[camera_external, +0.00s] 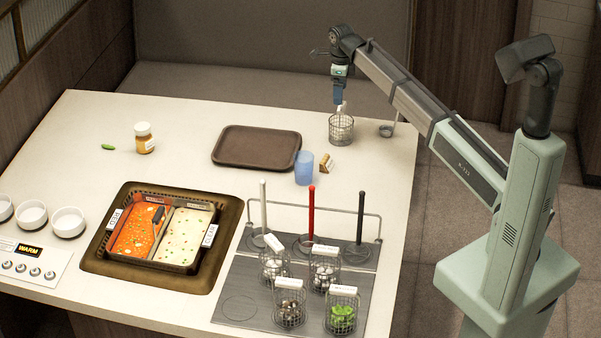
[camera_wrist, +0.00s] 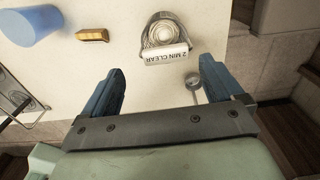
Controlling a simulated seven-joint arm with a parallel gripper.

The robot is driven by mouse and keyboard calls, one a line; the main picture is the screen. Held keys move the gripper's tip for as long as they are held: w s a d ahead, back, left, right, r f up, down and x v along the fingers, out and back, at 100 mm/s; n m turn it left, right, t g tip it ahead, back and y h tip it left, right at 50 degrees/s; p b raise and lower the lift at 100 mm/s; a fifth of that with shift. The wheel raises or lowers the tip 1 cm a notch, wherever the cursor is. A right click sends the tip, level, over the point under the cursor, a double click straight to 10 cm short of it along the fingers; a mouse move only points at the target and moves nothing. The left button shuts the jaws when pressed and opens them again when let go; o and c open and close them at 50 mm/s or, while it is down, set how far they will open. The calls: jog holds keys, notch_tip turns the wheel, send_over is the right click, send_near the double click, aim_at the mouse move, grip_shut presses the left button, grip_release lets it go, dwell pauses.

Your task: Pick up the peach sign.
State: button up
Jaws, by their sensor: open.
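No sign shows a plainly peach colour. A small tan, wedge-like piece (camera_external: 327,163) stands just right of the blue cup; it may be the peach sign, but I cannot tell. It also shows in the wrist view (camera_wrist: 92,34), left of my fingers. My gripper (camera_external: 338,97) is open and empty, pointing down above a wire basket (camera_external: 341,130) at the table's far right. In the wrist view the gripper (camera_wrist: 165,76) has its two blue fingers apart. The basket's white sign (camera_wrist: 166,54), reading "2 MIN CLEAR", lies just beyond the fingertips.
A blue cup (camera_external: 304,168) stands beside the tan piece. A brown tray (camera_external: 256,163) lies left of it. A small ladle (camera_external: 387,130) is right of the basket. Several signed baskets stand on the grey mat (camera_external: 240,285) in front. A divided pot (camera_external: 178,262) sits at left.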

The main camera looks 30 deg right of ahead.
jog(key=s+a+f, duration=0.1)
jog(key=s+a, duration=0.1)
jog(key=a, duration=0.4)
jog(key=n, duration=2.6)
send_over(325, 159)
notch_tip(325, 159, down, 3)
notch_tip(325, 159, down, 8)
jog(key=n, duration=0.7)
jog(key=shift+d+f+n, duration=0.1)
jog(key=shift+n, duration=0.3)
jog(key=shift+s+f, duration=0.1)
jog(key=shift+f, duration=2.5)
